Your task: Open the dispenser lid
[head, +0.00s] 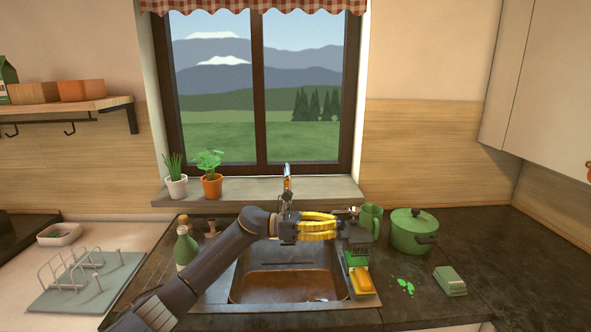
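A dispenser (357,258), green with a dark grey top (356,234), appears to stand at the right rim of the sink, behind an orange sponge (361,280). Whether the dark top is its lid, and whether it is open, is too small to tell. My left gripper (337,226), with yellow fingers, reaches in from the left above the sink. Its fingertips point right and lie close beside the dark top; contact is unclear. The gap between the fingers is not clear. My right gripper is out of view.
The sink (285,289) lies below my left arm, with a faucet (287,182) behind it. A green mug (371,220) and green pot (412,232) stand right of the dispenser. A green box (450,281) lies farther right. A green bottle (186,250) stands left.

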